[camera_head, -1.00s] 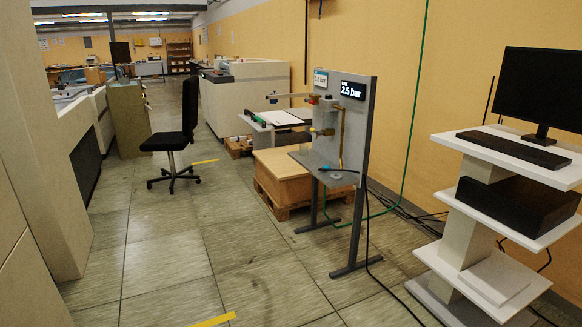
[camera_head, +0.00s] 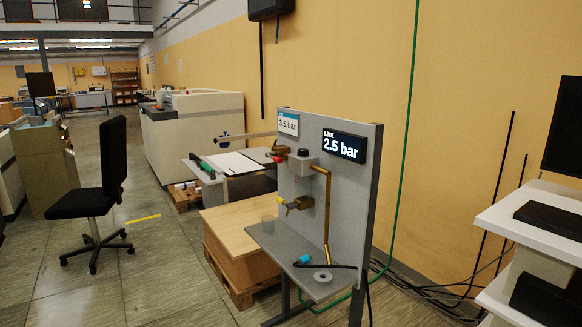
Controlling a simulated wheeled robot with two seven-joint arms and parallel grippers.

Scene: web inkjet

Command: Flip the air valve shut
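A grey upright panel (camera_head: 350,190) on a stand carries brass air fittings. A valve with a red handle (camera_head: 280,151) sits near its top left. I cannot tell which of these is the air valve, or whether either is open. A brass pipe (camera_head: 327,215) runs down the panel front. A black display (camera_head: 344,145) reads "LINE 2.5 bar", and a white sign (camera_head: 288,123) reads "3.5 bar". Neither of my grippers is in view.
The panel's shelf (camera_head: 285,262) holds a grey ring (camera_head: 322,276) and a blue-ended black hose (camera_head: 305,260). A wooden box (camera_head: 235,228) stands behind. A black chair (camera_head: 98,200) is left, a white shelf stand (camera_head: 535,222) right. Cables lie on the floor.

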